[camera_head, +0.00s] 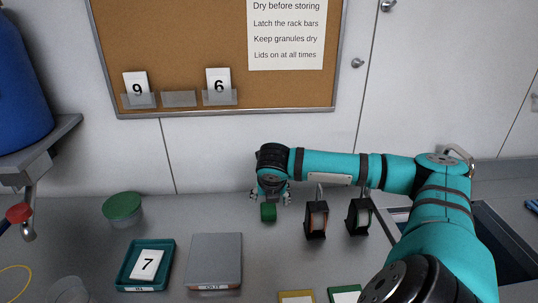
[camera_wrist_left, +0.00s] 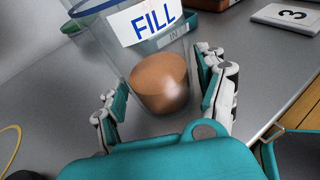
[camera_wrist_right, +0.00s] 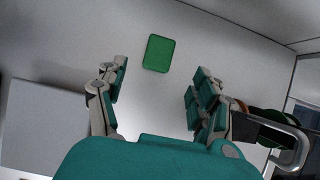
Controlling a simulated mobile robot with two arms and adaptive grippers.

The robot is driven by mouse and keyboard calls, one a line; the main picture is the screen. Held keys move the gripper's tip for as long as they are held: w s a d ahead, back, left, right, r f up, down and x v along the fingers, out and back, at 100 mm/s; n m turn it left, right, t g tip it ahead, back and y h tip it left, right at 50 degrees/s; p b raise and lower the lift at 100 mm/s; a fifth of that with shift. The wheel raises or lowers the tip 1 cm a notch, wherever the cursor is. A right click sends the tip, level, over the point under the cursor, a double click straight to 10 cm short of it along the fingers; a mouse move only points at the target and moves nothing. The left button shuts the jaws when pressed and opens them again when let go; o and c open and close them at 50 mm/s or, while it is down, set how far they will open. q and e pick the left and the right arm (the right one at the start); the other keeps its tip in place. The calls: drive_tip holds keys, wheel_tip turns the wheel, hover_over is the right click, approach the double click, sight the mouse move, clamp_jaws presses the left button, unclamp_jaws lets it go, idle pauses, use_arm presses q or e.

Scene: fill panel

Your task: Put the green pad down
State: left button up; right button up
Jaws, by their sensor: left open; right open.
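The green pad (camera_head: 268,212) lies on the grey counter near the wall, just below my right gripper (camera_head: 271,197). In the right wrist view the green pad (camera_wrist_right: 158,53) lies flat, beyond and between the spread fingertips, with no finger touching it. My right gripper (camera_wrist_right: 158,80) is open and empty. My left gripper (camera_wrist_left: 160,80) is open around a clear cup (camera_wrist_left: 103,33) marked FILL, with brown contents (camera_wrist_left: 160,84). I cannot tell whether its fingers touch the cup. The left gripper is outside the head view.
Two black racks (camera_head: 317,219) (camera_head: 359,217) stand right of the pad. A grey lidded tray (camera_head: 214,259) and a teal tray (camera_head: 130,276) with a 7 card are in front. A green-lidded tub (camera_head: 122,208) stands left. Counter left of the pad is clear.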

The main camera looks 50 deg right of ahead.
drive_tip(key=shift+v, duration=1.35)
drive_tip(key=shift+o, duration=0.4)
drive_tip(key=shift+w+d+r, duration=0.1)
drive_tip(key=shift+d, duration=0.05)
drive_tip(key=g+y, duration=0.1)
hover_over(268, 208)
drive_tip(key=s+a, duration=0.1)
drive_tip(key=s, duration=0.1)
wheel_tip(268, 208, down, 6)
drive_tip(key=shift+s+a+r, duration=0.1)
drive_tip(key=shift+w+x, duration=0.15)
drive_tip(key=shift+x, duration=1.25)
drive_tip(key=shift+w+x, duration=0.15)
drive_tip(key=shift+x, duration=1.3)
drive_tip(key=shift+s+a+r, duration=0.1)
drive_tip(key=shift+a, duration=0.1)
